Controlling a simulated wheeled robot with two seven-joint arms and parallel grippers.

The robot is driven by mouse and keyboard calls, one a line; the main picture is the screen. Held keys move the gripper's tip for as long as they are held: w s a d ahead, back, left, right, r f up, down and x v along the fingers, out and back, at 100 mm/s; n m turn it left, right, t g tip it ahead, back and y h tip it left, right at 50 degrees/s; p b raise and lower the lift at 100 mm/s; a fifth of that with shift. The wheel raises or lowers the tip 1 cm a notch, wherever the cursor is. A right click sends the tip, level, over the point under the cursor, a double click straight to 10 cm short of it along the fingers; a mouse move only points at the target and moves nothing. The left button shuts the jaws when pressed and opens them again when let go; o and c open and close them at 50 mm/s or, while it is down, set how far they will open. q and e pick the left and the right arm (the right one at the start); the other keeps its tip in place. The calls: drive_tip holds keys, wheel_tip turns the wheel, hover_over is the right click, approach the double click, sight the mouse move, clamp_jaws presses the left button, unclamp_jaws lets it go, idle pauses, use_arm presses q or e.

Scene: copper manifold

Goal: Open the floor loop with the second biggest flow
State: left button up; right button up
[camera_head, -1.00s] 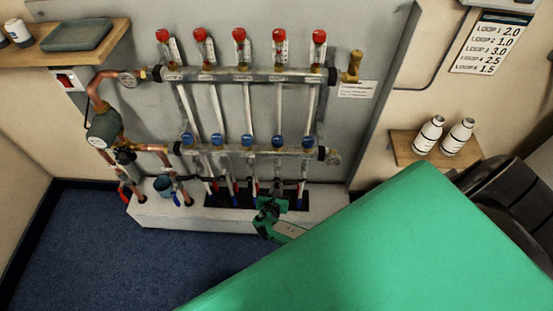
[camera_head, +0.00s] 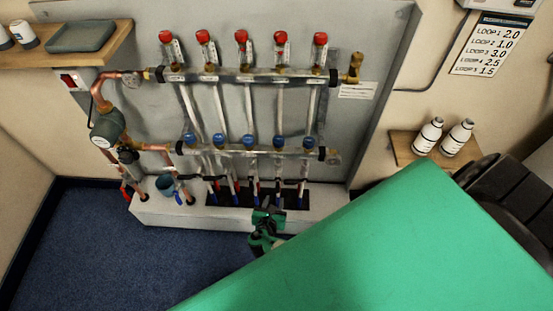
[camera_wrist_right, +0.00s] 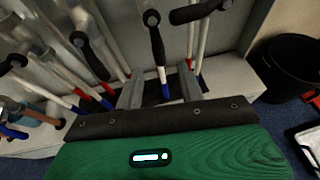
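The flow chart (camera_head: 492,45) on the right wall reads loop 1 2.0, loop 2 1.0, loop 3 3.0, loop 4 2.5, loop 5 1.5. The manifold has an upper bar (camera_head: 245,75) with red-capped flow meters and a lower bar (camera_head: 250,152) with blue caps. Black-handled valves (camera_head: 213,179) sit on the pipes below. My right gripper (camera_head: 268,214) is low in front of these pipes. In the right wrist view its fingers (camera_wrist_right: 160,88) are apart, and a black valve handle (camera_wrist_right: 156,45) points down toward the gap between them. Contact is unclear. My left gripper is out of view.
Other black handles (camera_wrist_right: 92,57) stand close to the left of the fingers. A pump (camera_head: 107,128) with copper pipes is at the left. A white plinth (camera_head: 230,217) lies below. Shelves hold bottles (camera_head: 457,138) and a tray (camera_head: 81,36). A black bin (camera_wrist_right: 285,65) stands at right.

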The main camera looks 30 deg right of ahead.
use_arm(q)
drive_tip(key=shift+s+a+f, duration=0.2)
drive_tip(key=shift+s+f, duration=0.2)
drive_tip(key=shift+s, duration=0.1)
use_arm(e)
drive_tip(key=v, duration=0.5)
drive_tip(key=shift+s+a+r, duration=0.15)
drive_tip(key=shift+s+a, duration=0.05)
